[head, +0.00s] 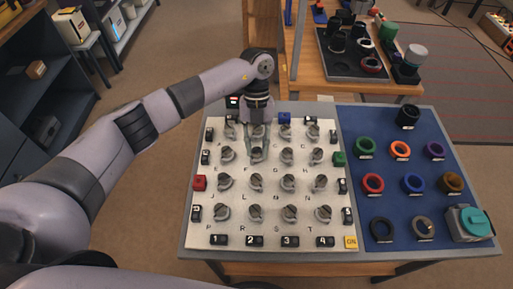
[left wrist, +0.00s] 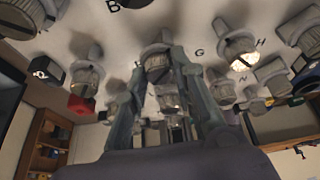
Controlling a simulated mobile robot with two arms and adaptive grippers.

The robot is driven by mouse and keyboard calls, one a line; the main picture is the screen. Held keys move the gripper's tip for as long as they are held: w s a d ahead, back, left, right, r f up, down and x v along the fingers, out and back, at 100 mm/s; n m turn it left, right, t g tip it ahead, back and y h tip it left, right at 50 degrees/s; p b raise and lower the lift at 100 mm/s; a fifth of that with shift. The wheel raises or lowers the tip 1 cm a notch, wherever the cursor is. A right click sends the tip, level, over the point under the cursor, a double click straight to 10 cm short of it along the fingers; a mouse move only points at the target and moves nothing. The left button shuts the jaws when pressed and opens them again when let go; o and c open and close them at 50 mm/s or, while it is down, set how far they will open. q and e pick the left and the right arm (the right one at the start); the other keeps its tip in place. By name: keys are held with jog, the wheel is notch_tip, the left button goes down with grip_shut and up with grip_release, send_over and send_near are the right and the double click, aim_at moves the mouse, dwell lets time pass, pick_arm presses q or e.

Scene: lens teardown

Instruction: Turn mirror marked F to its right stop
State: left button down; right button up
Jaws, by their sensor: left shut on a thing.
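The panel (head: 190,240) is a white board with rows of grey pointer knobs, the mirrors, with letters beside them. The mirror at the second row, second column (head: 258,155), left of the G mark, fits F by its place; its letter is hidden or unreadable. My left gripper (head: 258,147) reaches down over the top row, its fingers either side of this knob. In the left wrist view the knob (left wrist: 158,66) stands between the fingertips, and the gripper is shut on it. The knob's exact pointing angle is hard to tell. My right gripper is out of view.
Neighbouring knobs (head: 288,157) stand close around the gripper. Black numbered blocks, a red block (head: 199,183), a green block (head: 339,158) and a blue block (head: 284,118) edge the panel. A blue mat (head: 395,245) with coloured rings lies to the right.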

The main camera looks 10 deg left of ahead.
pick_arm(q)
jog(key=shift+m, duration=0.3)
dwell(0.4)
jog(key=c, duration=1.3)
grip_release()
jog(key=v, duration=1.2)
jog(key=shift+d, duration=0.2)
